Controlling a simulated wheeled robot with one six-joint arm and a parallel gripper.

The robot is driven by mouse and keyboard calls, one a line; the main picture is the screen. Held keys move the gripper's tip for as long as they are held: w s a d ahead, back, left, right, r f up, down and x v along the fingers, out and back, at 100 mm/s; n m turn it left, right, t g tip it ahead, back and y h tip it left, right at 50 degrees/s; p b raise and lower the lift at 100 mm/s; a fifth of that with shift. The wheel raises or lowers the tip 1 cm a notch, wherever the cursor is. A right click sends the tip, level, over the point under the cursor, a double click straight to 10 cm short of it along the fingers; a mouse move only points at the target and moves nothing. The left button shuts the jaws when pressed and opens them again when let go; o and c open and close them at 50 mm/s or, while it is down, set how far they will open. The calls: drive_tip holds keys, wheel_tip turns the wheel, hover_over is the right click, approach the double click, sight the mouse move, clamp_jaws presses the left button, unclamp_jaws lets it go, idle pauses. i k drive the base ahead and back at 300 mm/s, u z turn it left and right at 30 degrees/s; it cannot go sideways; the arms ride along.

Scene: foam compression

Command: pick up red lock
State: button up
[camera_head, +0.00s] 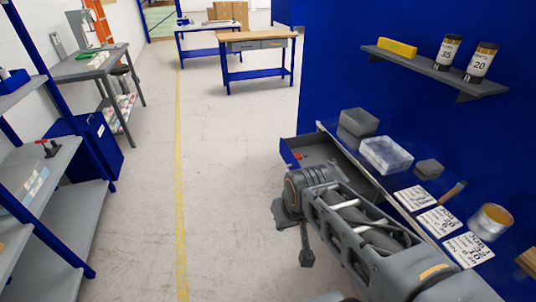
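A small red item (298,156), which may be the red lock, shows at the left end of an open grey drawer (322,152). It is too small to make out its shape. My gripper (293,240) hangs in front of the drawer, lower in the picture and over the floor. Its two fingers point down and stand apart, with nothing seen between them. My arm hides part of the drawer's near side.
The blue-edged bench beside the drawer holds a clear box (386,154), grey foam blocks (358,123), labelled cards (415,198) and a round tin (491,221). A shelf (437,74) is above. The floor between is clear.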

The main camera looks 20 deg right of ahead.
sight(298, 156)
drive_tip(key=u, duration=0.2)
drive_tip(key=i, duration=1.3)
drive_tip(key=z, duration=0.95)
